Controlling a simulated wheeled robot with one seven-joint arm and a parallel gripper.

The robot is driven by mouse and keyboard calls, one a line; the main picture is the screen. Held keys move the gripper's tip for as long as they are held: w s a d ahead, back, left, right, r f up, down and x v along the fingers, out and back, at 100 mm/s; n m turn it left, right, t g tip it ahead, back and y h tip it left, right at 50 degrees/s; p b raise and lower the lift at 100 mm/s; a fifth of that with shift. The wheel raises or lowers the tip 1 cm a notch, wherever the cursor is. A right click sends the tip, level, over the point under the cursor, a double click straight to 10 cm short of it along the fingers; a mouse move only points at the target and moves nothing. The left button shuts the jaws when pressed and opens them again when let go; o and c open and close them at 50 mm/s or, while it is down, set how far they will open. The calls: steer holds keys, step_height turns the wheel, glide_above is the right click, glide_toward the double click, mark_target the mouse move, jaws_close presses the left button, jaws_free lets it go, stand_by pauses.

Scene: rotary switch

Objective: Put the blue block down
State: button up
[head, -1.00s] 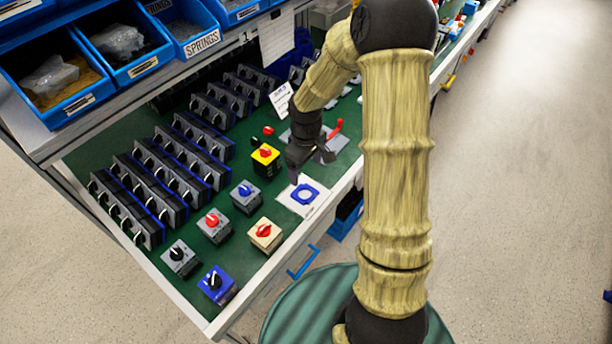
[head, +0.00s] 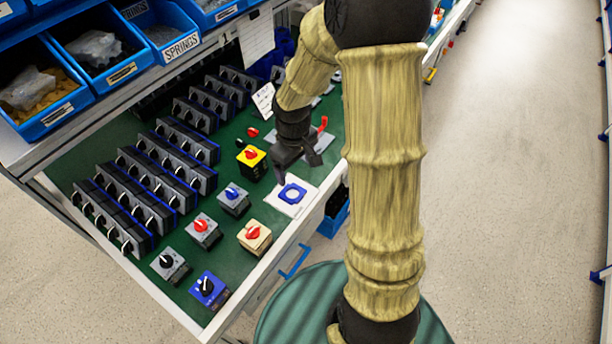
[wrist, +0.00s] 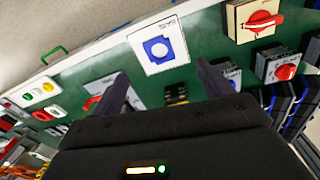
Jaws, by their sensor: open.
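A flat blue square piece with a round white middle (head: 292,194) lies on a white plate (head: 283,208) near the front edge of the green bench. It also shows in the wrist view (wrist: 158,49), whole and uncovered on its plate. It is the only loose-looking blue piece near my gripper. My gripper (head: 302,170) is open and empty, just behind and above it in the head view.
Several rotary switches stand to the left, among them a yellow one (head: 251,157), a beige one (head: 254,236) and a blue one with a black knob (head: 209,290). A red-handled device (head: 322,127) stands behind my gripper. Rows of black switches (head: 130,200) fill the left side.

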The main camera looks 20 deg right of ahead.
steer(key=s+r+m+t, duration=0.2)
steer(key=s+r+m, duration=0.3)
steer(key=s, duration=0.5)
steer(key=shift+v, duration=1)
steer(key=shift+s, duration=0.1)
